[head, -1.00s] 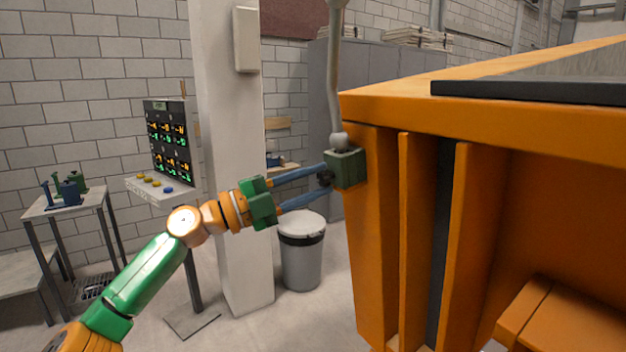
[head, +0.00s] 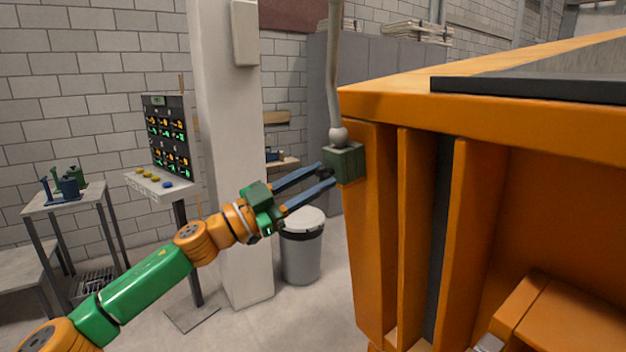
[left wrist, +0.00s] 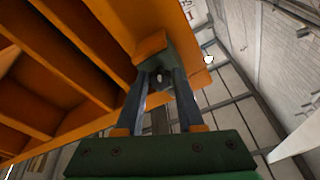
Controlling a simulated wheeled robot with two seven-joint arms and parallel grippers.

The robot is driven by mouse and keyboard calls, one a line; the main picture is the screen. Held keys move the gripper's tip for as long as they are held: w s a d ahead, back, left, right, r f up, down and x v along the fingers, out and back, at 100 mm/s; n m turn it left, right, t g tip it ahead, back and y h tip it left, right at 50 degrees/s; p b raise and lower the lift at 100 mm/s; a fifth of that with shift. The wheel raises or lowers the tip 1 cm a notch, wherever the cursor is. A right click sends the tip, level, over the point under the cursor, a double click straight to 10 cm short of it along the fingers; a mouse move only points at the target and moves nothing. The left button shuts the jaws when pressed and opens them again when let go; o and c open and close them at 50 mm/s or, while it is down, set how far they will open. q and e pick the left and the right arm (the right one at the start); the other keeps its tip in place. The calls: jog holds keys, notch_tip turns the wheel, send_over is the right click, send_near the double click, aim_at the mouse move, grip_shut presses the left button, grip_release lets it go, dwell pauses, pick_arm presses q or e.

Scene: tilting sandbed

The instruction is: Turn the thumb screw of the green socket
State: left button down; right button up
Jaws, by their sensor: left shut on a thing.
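The green socket (head: 345,162) is a dark green block on the corner of the orange sandbed frame, with a grey post standing in it. It also shows in the left wrist view (left wrist: 155,54), beyond the fingers. The dark thumb screw (head: 325,173) sticks out of the socket's side and is mostly hidden by the fingers. In the left wrist view the screw (left wrist: 160,79) sits between the two fingertips. My left gripper (head: 327,175) has blue fingers shut on the screw, close against the socket. My right gripper is not seen.
The orange sandbed frame (head: 480,115) fills the right side. A white pillar (head: 235,150) and a grey bin (head: 302,255) stand behind my left arm. A console (head: 165,135) and a small table with blue and green fixtures (head: 68,188) stand at the left.

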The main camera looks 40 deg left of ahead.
pick_arm(q)
jog(key=shift+r+n, duration=0.1)
jog(key=shift+n, duration=0.9)
jog(key=c, duration=0.8)
grip_release()
jog(key=shift+r, duration=0.1)
jog(key=shift+c, duration=0.2)
jog(key=shift+o, duration=1.2)
jog(key=shift+f, duration=0.2)
